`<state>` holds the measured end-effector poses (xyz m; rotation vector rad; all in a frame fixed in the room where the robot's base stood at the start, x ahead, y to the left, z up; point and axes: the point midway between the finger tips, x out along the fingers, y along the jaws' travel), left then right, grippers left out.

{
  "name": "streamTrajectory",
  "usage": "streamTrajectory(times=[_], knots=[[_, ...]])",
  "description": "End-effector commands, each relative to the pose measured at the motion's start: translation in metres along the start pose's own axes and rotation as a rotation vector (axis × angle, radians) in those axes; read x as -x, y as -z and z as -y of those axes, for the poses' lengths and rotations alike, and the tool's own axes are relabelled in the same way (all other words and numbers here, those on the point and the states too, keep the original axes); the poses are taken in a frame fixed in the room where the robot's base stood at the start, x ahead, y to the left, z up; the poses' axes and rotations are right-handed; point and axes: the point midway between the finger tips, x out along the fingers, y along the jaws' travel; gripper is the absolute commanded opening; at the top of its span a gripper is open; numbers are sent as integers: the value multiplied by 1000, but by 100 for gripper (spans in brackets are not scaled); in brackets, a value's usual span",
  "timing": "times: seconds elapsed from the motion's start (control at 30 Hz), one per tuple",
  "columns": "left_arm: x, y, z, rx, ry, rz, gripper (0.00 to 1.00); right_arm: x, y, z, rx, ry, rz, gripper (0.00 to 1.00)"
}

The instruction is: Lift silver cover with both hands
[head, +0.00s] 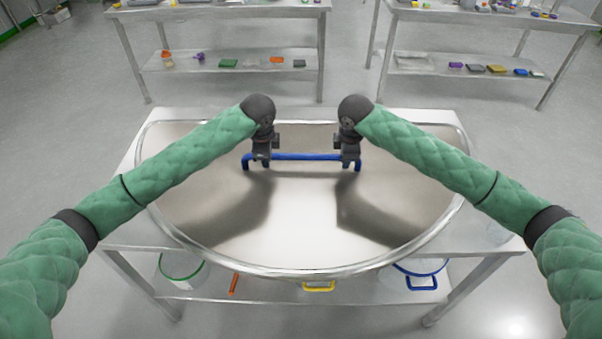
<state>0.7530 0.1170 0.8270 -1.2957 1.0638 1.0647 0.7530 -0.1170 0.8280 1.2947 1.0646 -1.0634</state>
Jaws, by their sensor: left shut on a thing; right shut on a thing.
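The silver cover (300,225) is a large, shiny oval lid in the middle of the head view, on or just above a metal table (120,190); I cannot tell if there is a gap. A blue bar handle (305,156) runs across its far half. My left gripper (259,162) is shut on the left part of the handle. My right gripper (348,162) is shut on the right part. The fingertips partly hide the handle near its ends.
The table's lower shelf holds a green-rimmed container (183,272), an orange item (234,284), a yellow handle (319,287) and a blue-rimmed container (420,268). Two metal tables (225,9) (480,17) with small items stand at the back. Grey floor lies between.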

Motion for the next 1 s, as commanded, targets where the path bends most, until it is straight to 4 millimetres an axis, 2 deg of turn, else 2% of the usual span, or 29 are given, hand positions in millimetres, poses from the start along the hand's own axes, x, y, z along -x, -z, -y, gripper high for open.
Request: streamTrajectory(times=[0.27, 0.7, 1.0], knots=[[12, 0, 2, -1, 1, -1, 0, 11, 0, -3, -1, -1, 0, 0], [42, 0, 8, -1, 1, -1, 0, 41, 0, -8, 0, -1, 0, 0], [50, 0, 10, 0, 1, -1, 0, 50, 0, -10, 0, 0, 0, 0]])
